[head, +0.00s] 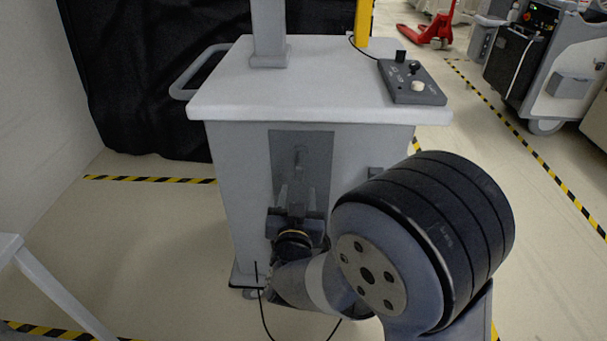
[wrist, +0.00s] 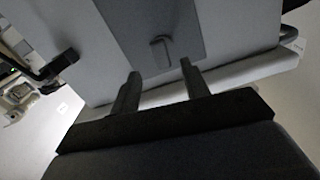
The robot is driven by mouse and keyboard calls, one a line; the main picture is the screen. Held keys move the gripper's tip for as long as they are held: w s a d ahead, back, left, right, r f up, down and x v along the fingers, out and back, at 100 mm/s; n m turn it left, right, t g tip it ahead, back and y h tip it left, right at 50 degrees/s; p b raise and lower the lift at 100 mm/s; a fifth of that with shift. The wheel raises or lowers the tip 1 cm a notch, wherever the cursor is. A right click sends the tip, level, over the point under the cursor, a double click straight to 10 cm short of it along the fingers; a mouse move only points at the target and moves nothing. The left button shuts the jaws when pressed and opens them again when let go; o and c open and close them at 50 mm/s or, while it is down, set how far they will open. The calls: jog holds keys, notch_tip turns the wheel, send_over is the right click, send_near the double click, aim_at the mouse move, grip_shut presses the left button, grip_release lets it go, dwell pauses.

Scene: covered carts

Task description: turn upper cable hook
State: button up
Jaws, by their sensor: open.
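The cable hook (head: 299,153) is a small grey piece on a darker grey panel (head: 318,146) on the cart's front face. It also shows in the wrist view (wrist: 160,47), standing out from the panel. My gripper (head: 297,188) is open and empty, its two fingers pointing at the panel just below the hook. In the wrist view my gripper (wrist: 159,69) has the hook just ahead of its fingertips, in line with the gap between them. No contact shows. Any lower hook is hidden behind my gripper and arm.
The grey cart (head: 240,190) has a pale top (head: 310,90) that overhangs the panel. A control box (head: 412,82) with knobs sits on the top. A bar handle (head: 190,75) sticks out at left. A dark cable (head: 264,315) hangs near the floor.

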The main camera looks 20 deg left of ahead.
aim_at(299, 177)
jog(key=x, duration=0.8)
jog(key=shift+b, duration=0.3)
grip_shut()
